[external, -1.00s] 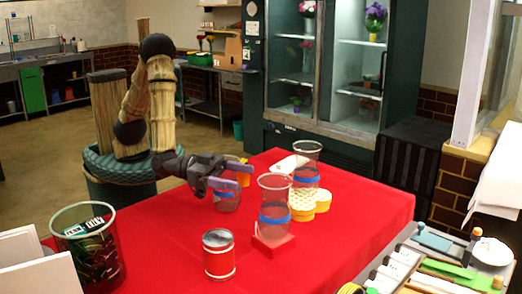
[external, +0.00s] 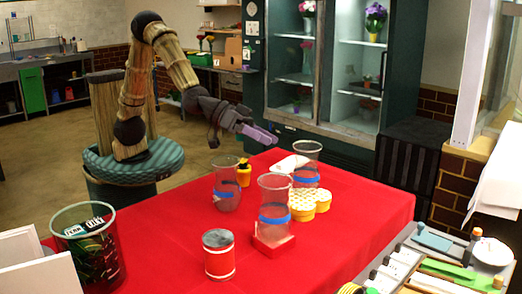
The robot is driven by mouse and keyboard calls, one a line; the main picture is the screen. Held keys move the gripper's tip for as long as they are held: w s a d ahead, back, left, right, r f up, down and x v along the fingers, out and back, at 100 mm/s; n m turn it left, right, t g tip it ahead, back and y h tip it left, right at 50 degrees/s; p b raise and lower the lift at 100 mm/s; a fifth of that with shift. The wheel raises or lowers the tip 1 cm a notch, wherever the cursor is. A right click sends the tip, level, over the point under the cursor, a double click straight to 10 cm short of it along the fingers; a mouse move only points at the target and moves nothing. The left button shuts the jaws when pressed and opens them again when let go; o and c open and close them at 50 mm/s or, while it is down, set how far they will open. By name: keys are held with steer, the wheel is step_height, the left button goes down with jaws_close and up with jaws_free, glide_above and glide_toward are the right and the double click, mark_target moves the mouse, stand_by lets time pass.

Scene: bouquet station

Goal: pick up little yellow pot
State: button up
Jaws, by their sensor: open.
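A little yellow pot (external: 244,177) with a dark top stands on the red table (external: 170,235), just behind and to the right of a glass vase with a blue band (external: 227,190). The vase partly overlaps its left side. My gripper (external: 262,136) is open and empty. It is above the table's back edge, higher than the pot and a little to its right in the picture, pointing right.
Two taller vases with blue bands, one on a red block (external: 275,240) and one farther back (external: 306,166), stand right of the pot. Several yellow-patterned round boxes (external: 302,205) sit between them. A red-and-grey can (external: 218,256) and a basket (external: 88,245) are in front.

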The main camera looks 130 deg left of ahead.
steer(key=s+a+f+n+g+h, duration=0.4)
steer(key=s+a+f+n+h, duration=0.3)
steer(key=s+a+n, duration=0.45)
steer(key=s+a+r+n+t+h+b, duration=0.1)
steer(key=s+a+r+n+t+h, duration=0.3)
steer(key=s+r, duration=0.5)
steer(key=s+a+r+n+t+h+b, duration=0.15)
steer(key=s+a+r+n+h, duration=0.35)
steer(key=s, duration=0.8)
steer(key=shift+m, duration=0.35)
steer(key=f, duration=2.7)
steer(key=shift+a+f, duration=0.3)
steer(key=p, duration=0.3)
glide_toward(241, 166)
steer(key=w+d+f, duration=0.1)
steer(key=w+d, duration=0.1)
steer(key=w, duration=0.1)
steer(key=w+d+f, duration=0.1)
steer(key=shift+w+f, duration=0.15)
steer(key=shift+f, duration=0.15)
